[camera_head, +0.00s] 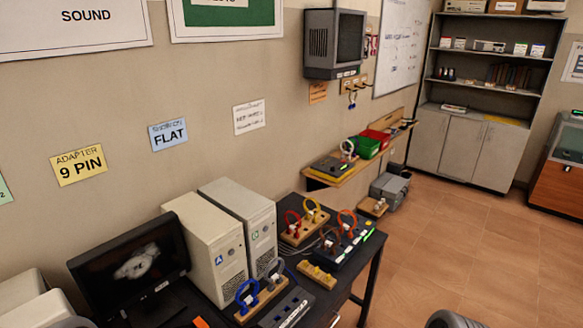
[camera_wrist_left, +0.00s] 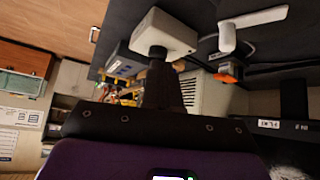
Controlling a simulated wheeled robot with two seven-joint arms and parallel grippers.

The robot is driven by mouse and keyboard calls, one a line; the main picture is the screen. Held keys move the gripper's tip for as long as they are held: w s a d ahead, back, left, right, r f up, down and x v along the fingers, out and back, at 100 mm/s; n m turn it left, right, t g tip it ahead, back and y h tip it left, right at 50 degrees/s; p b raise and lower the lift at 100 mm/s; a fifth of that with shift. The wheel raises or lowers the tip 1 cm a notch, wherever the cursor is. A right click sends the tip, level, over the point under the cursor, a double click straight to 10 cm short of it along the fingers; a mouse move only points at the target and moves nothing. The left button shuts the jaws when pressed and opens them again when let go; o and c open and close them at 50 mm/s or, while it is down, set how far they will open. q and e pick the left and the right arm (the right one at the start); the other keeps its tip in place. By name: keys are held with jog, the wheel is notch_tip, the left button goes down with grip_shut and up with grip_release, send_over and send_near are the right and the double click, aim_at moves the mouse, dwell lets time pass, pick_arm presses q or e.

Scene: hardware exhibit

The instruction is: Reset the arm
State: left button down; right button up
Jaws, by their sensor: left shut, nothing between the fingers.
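My left gripper (camera_wrist_left: 165,85) shows in the left wrist view as dark fingers, shut and empty, sticking up from a black bracket. Its tips overlap a white box-shaped item (camera_wrist_left: 168,32) with a black round part; I cannot tell if they touch. The gripper itself does not show in the head view. Grey rounded parts at the bottom edge of that view look like my own arms. My right gripper is in neither view.
A dark desk (camera_head: 362,285) holds a black monitor (camera_head: 135,262), two beige computer towers (camera_head: 207,240) and wooden blocks with coloured cable loops (camera_head: 305,222). A wall shelf (camera_head: 345,172) and a grey cabinet (camera_head: 462,150) stand farther back. The tiled floor (camera_head: 480,265) at right is clear.

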pick_arm(q)
jog(key=s+d+f+n+g+h, duration=0.1)
jog(key=s+d+f+n+g, duration=0.3)
jog(key=s, duration=0.5)
jog(key=s+d+f+n+g+h, duration=0.1)
jog(key=s+d+f+g, duration=0.2)
jog(key=s+d+f, duration=0.35)
notch_tip(320, 180, down, 19)
jog(key=s+a+b, duration=0.1)
jog(key=s+b, duration=0.1)
jog(key=b, duration=1.6)
jog(key=shift+s+a+n+b, duration=0.15)
jog(key=shift+s+n+b, duration=0.15)
jog(key=shift+b, duration=0.1)
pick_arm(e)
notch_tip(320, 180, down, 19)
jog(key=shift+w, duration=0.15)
pick_arm(q)
jog(key=shift+f, duration=0.1)
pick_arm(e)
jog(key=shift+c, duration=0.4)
